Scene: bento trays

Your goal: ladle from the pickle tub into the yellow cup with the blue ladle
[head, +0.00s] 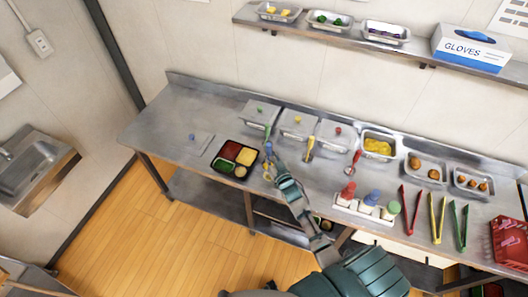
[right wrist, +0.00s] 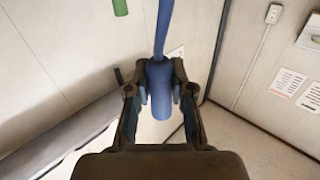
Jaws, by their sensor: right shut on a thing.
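My right gripper (head: 270,158) is shut on the blue ladle's handle, above the counter just right of the dark bento tray (head: 214,168). In the right wrist view the blue ladle (right wrist: 160,88) stands between the fingers, its thin shaft running up out of frame; its bowl is not visible there. The yellow cup (head: 246,156) appears as the yellow section at the tray's right, beside red, green and brown ones. An open metal tub (head: 364,151) holds yellow pieces that look like pickles. It stands right of the lidded tubs, apart from the gripper. My left gripper is out of view.
Three lidded tubs with green, yellow and red knobs (head: 297,122) line the back. A flat lid with a blue knob (head: 201,145) lies at left. A bottle rack (head: 345,207), several tongs (head: 437,215) and a red basket (head: 510,243) occupy the right.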

